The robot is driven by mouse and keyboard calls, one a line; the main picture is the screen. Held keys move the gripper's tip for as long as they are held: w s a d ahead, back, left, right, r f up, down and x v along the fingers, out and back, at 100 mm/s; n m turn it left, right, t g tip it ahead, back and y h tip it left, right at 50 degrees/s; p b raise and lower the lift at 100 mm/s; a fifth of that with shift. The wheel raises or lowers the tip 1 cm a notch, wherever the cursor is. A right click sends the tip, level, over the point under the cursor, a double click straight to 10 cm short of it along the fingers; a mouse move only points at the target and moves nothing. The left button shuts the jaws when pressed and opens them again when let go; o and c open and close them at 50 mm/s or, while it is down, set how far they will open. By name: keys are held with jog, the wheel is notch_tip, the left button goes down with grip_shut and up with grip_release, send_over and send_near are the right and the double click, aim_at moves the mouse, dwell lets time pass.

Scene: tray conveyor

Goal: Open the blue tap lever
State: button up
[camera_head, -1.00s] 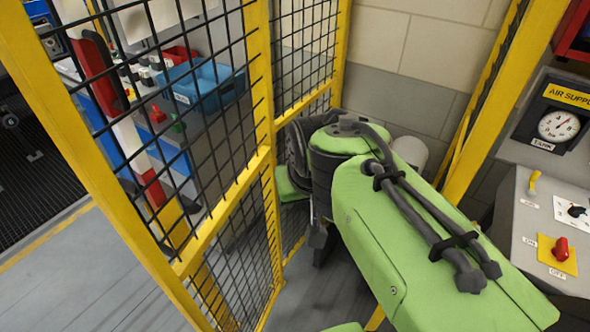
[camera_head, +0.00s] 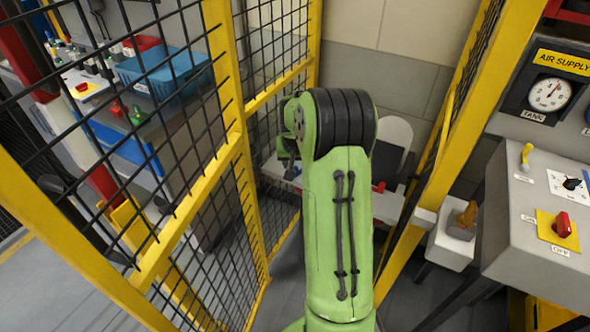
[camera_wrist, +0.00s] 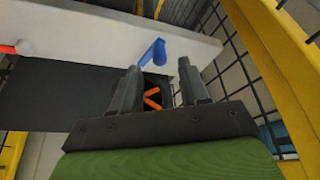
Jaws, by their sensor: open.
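The blue tap lever (camera_wrist: 152,52) shows in the wrist view, just beyond and above my gripper's fingers, on the edge of a pale grey beam-like surface (camera_wrist: 85,35). My gripper (camera_wrist: 155,85) has its two dark fingers spread apart with nothing between them. The lever appears ahead of the fingertips and apart from them. An orange V-shaped part (camera_wrist: 152,97) shows in the gap between the fingers, farther back. In the head view the lever cannot be made out, and my green arm hides what lies behind it.
Yellow-framed mesh fencing (camera_head: 225,90) stands left of my arm, with a yellow post (camera_head: 470,130) to the right. A grey console with a red knob (camera_head: 562,225) and a tank gauge (camera_head: 549,94) is at right. A blue bin (camera_head: 165,72) lies behind the mesh.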

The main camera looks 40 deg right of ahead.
aim_at(296, 167)
jog(key=x, duration=0.3)
jog(key=shift+w+d+f, duration=0.1)
jog(key=shift+f, duration=0.2)
jog(key=shift+c, duration=0.2)
grip_shut()
